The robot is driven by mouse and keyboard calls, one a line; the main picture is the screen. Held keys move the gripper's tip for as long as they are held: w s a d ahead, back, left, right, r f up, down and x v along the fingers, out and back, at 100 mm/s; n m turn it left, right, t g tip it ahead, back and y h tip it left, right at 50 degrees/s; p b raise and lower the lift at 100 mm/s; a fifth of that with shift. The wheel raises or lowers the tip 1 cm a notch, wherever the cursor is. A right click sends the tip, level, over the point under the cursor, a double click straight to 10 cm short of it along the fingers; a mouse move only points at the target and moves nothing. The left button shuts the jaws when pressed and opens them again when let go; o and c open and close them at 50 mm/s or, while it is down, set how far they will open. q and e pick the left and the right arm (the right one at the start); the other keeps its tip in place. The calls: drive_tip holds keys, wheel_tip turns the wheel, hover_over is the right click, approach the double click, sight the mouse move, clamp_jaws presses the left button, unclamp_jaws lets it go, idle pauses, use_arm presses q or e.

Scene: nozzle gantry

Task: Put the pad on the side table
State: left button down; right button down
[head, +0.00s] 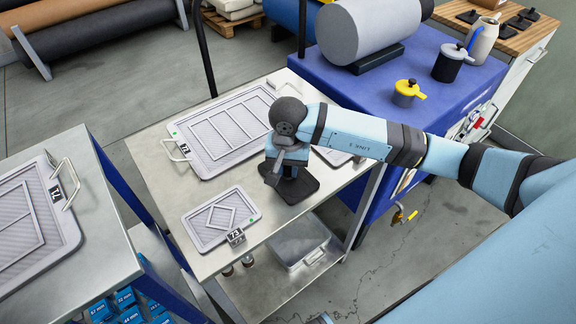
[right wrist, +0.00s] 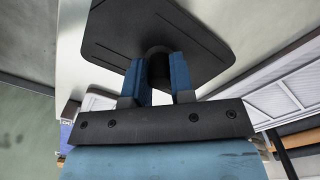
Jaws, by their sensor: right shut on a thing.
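The pad (head: 297,190) is a flat black plate with rounded corners and a short knob on top. In the head view it is at the right front of a light metal table (head: 150,160) that carries trays. My right gripper (head: 287,170) points down over it. In the right wrist view the blue fingers (right wrist: 159,78) are shut on the knob of the pad (right wrist: 125,28). I cannot tell whether the pad touches the tabletop or hangs just above it. My left gripper is not in view.
A large grey tray (head: 225,132) and a small tray (head: 221,218) lie on the metal table. A blue bench (head: 440,75) with a grey cylinder stands to the right. A wood-topped cabinet (head: 512,38) with several black pieces is behind. Another tray table (head: 100,215) is left.

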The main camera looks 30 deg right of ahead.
drive_tip(key=c, duration=1)
unclamp_jaws()
drive_tip(key=shift+f, duration=0.1)
drive_tip(key=shift+r, duration=0.2)
wheel_tip(320, 180, up, 12)
drive_tip(key=shift+f, duration=0.1)
